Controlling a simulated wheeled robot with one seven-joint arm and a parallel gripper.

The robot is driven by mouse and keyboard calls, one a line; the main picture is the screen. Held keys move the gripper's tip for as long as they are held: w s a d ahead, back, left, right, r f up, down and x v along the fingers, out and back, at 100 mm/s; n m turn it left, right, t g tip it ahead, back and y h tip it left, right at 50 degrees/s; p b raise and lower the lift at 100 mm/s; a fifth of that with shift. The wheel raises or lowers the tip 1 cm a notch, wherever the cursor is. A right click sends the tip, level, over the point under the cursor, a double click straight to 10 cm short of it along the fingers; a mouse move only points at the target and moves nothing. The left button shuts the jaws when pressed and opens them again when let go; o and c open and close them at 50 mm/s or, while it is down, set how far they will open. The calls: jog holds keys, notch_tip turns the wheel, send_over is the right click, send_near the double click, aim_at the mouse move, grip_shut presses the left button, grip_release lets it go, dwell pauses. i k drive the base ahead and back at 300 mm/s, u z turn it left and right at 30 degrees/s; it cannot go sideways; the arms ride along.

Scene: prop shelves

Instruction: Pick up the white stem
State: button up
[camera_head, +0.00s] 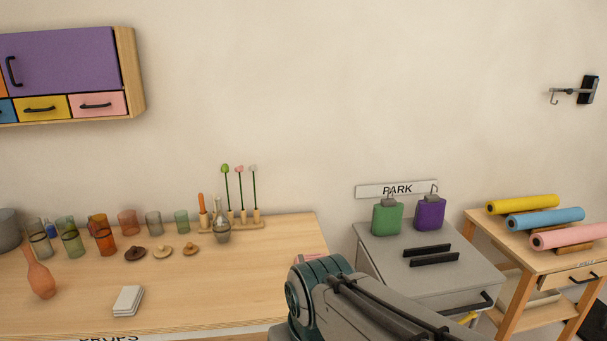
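The white stem (254,190) stands upright at the right end of a wooden holder (250,224) at the back of the wooden table. It has a small pale head on a thin green stalk. A pink-headed stem (240,190) and a green-headed stem (226,188) stand just left of it in the same holder. My arm reaches in from the bottom right, in front of the table's right side. My gripper's fingers do not show, so I cannot see whether it holds anything.
A clear glass vase (222,230) stands in front of the holder's left part. Several coloured glasses, lids and a terracotta vase (40,278) fill the table's left. A grey cabinet (400,245) with green and purple items stands right. The table's front middle (210,295) is clear.

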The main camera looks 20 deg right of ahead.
aim_at(253, 168)
jog(key=z, duration=0.45)
jog(key=i, duration=1)
